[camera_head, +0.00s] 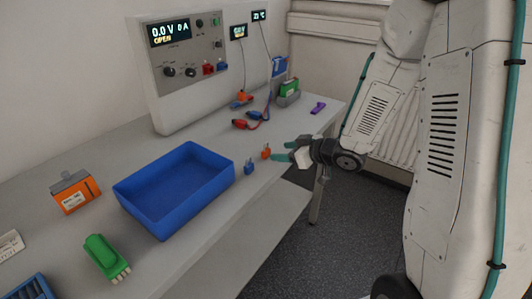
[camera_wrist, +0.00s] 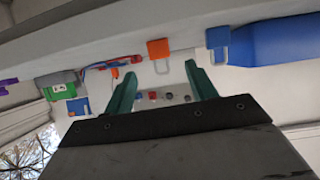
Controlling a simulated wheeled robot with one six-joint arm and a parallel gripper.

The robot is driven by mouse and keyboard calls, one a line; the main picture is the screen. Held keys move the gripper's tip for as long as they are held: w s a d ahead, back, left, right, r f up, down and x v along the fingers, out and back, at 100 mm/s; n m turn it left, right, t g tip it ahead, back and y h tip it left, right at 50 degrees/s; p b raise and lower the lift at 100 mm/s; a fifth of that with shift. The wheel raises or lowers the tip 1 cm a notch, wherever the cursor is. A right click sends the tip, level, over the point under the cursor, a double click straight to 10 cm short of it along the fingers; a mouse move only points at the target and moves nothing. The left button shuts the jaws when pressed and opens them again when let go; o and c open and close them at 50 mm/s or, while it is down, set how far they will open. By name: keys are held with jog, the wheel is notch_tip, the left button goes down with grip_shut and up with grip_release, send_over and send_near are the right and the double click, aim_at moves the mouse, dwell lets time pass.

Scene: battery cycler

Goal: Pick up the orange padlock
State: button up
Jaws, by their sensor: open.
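The orange padlock (camera_head: 266,152) stands near the front edge of the bench, just right of a blue padlock (camera_head: 249,167). My gripper (camera_head: 281,151) is at the bench edge, close to the right of the orange padlock, with its teal fingers apart and nothing between them. In the wrist view, the orange padlock (camera_wrist: 158,47) is ahead of my gripper (camera_wrist: 160,70), roughly centred between the two fingertips. Its metal shackle shows. The blue padlock (camera_wrist: 217,37) is beyond the right finger, partly near its tip. I cannot tell the exact gap to the orange padlock.
A blue tray (camera_head: 150,204) lies left of the padlocks; its side fills the right of the wrist view (camera_wrist: 275,42). Red and blue clips (camera_head: 246,124) and a green-and-white item (camera_head: 288,92) are farther back. The cycler panel (camera_head: 185,65) stands behind.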

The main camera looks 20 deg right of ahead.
aim_at(268, 150)
jog(key=shift+a+f, duration=0.25)
jog(key=shift+a, duration=0.05)
jog(key=x, duration=0.7)
jog(key=shift+w, duration=0.45)
jog(key=shift+r+y, duration=0.1)
jog(key=shift+y, duration=0.2)
jog(key=c, duration=1.2)
